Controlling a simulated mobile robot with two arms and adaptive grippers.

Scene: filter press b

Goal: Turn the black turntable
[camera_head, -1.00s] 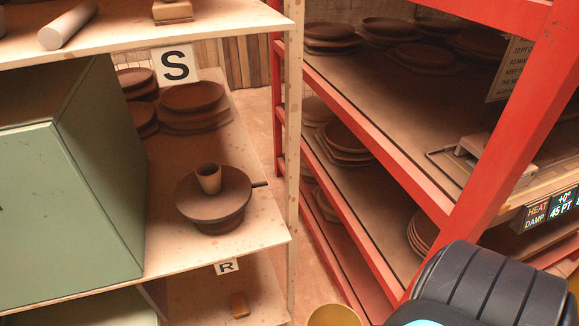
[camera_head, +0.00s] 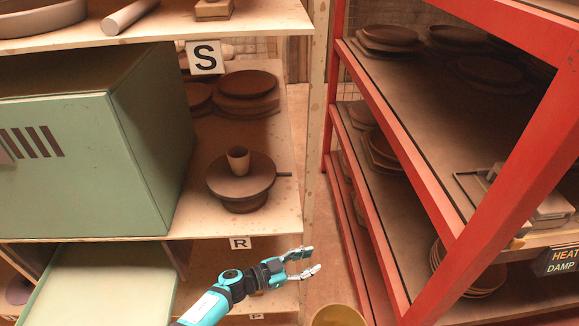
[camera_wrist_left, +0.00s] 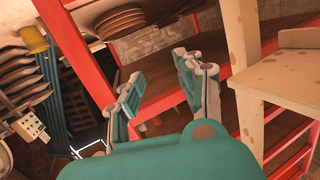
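The dark turntable (camera_head: 226,186) stands on the middle wooden shelf in the head view. It looks dark brown-black, with a round top on a narrower base. A small brown cup (camera_head: 238,159) stands upright on it, and a thin dark handle (camera_head: 284,174) sticks out to the right. My left gripper (camera_head: 312,262) is open and empty, below and to the right of the turntable, in front of the shelf unit. Its spread fingers also show in the left wrist view (camera_wrist_left: 160,100), with nothing between them. My right gripper does not show.
A green cabinet (camera_head: 150,130) stands directly left of the turntable. Stacked brown plates (camera_head: 247,92) lie behind it near the S sign (camera_head: 205,57). A red rack (camera_head: 430,190) stands to the right. A yellow bucket (camera_head: 338,315) is at the bottom.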

